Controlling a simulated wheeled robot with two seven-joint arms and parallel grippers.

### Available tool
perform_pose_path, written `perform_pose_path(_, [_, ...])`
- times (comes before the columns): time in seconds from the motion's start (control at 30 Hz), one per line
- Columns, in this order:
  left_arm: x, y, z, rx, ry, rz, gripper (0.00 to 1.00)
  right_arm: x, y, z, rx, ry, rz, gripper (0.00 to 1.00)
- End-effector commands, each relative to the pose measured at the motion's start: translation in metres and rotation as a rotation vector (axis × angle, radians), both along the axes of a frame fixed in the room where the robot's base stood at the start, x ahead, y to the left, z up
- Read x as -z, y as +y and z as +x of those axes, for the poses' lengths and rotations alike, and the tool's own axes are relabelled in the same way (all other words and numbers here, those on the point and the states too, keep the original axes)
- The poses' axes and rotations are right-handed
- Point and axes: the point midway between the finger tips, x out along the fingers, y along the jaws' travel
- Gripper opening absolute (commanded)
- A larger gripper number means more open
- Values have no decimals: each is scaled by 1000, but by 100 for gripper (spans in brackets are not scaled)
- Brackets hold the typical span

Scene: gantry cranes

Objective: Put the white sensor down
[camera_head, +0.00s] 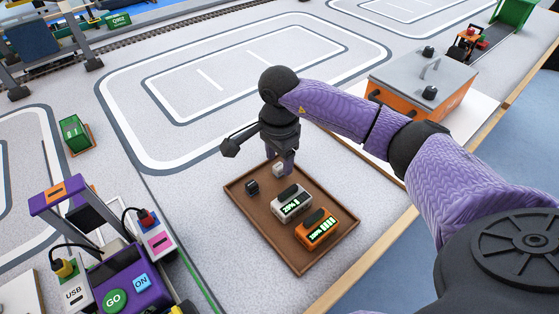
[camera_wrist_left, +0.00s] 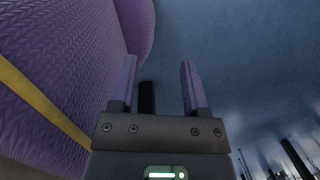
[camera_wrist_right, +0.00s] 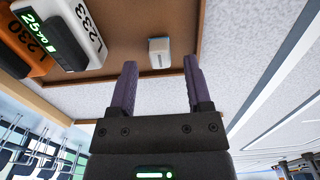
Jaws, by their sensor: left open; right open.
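The white sensor (camera_head: 278,170) is a small white block on the brown tray (camera_head: 265,230), near its far edge. It also shows in the right wrist view (camera_wrist_right: 159,53), beyond the fingertips and roughly in line with the gap between them. My right gripper (camera_head: 281,161) is open and empty just above and beside the sensor; I see no grip on it. My left gripper (camera_wrist_left: 158,65) is open and empty in the left wrist view, and it is not visible in the head view.
The tray also holds a small black block (camera_head: 252,187), a white battery (camera_head: 291,203) and an orange battery (camera_head: 317,231). An orange box with a grey lid (camera_head: 420,82) stands behind my right arm. A purple GO console (camera_head: 117,285) is at lower left.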

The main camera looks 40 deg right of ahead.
Motion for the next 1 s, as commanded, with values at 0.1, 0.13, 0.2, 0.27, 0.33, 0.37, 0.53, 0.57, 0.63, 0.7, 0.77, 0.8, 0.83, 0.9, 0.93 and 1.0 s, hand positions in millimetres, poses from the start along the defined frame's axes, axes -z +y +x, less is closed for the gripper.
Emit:
perform_pose_path(0.1, [-19,-1,5,2,-19,-3,59,-44,0,1,-1,-9,1,64])
perform_pose_path(0.13, [-22,-1,6,2,-23,-3,59,-53,0,1,0,-9,1,64])
perform_pose_path(0.2, [-28,-1,8,4,-30,-5,59,-71,0,1,0,-8,1,64])
perform_pose_path(0.27, [-31,-1,10,5,-36,-6,59,-83,0,1,0,-6,-1,64])
perform_pose_path(0.33, [-34,-1,11,7,-43,-8,59,-93,0,0,0,-5,0,64])
perform_pose_path(0.37, [-34,-2,12,8,-46,-9,59,-96,0,0,0,-4,1,64])
perform_pose_path(0.53, [-35,-1,14,10,-53,-8,59,-101,0,0,0,-1,0,64])
perform_pose_path(0.57, [-35,-1,14,10,-53,-8,59,-101,0,0,0,-1,0,64])
perform_pose_path(0.63, [-34,0,14,10,-53,-8,59,-100,0,0,0,0,0,64])
perform_pose_path(0.7, [-34,0,15,11,-54,-7,59,-100,0,0,0,-1,0,64])
perform_pose_path(0.77, [-34,0,16,11,-54,-7,59,-100,0,0,0,-1,0,64])
perform_pose_path(0.8, [-34,0,16,11,-56,-6,59,-100,0,0,0,-1,0,64])
perform_pose_path(0.83, [-34,0,16,11,-56,-6,59,-100,0,0,0,-1,1,64])
perform_pose_path(0.9, [-34,0,17,11,-56,-6,59,-100,0,0,0,-1,1,64])
perform_pose_path(0.93, [-34,0,18,11,-57,-6,59,-100,0,0,0,-1,1,64])
perform_pose_path(1.0, [-34,0,21,10,-62,-6,59,-100,0,0,0,-1,1,64])
